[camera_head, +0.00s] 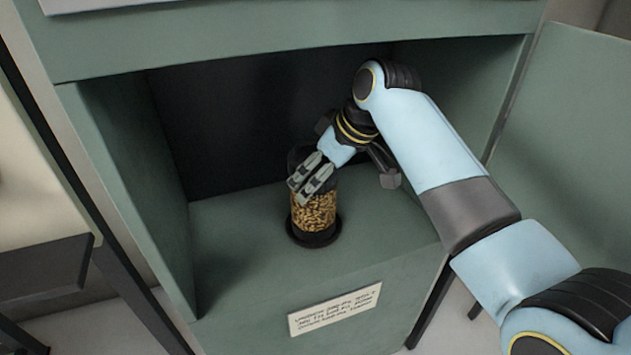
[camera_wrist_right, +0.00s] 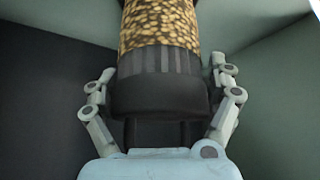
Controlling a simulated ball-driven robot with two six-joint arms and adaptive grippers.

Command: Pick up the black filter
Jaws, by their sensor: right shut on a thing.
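The black filter (camera_head: 314,213) is an upright cylinder with a black cap, a clear body full of golden-brown granules and a wide black base. It stands on the floor of the green cabinet. My right gripper (camera_head: 312,178) reaches in from the right and is shut on the filter's upper part. In the right wrist view the ribbed black cap (camera_wrist_right: 160,85) sits between the two fingers, one on each side. The fingers partly hide the cap in the head view. My left gripper is not in view.
The green cabinet's floor (camera_head: 235,255) is otherwise clear. Side walls and a top panel (camera_head: 270,25) frame the opening. A paper label (camera_head: 335,309) is on the front below it. An open green door (camera_head: 570,140) stands at right.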

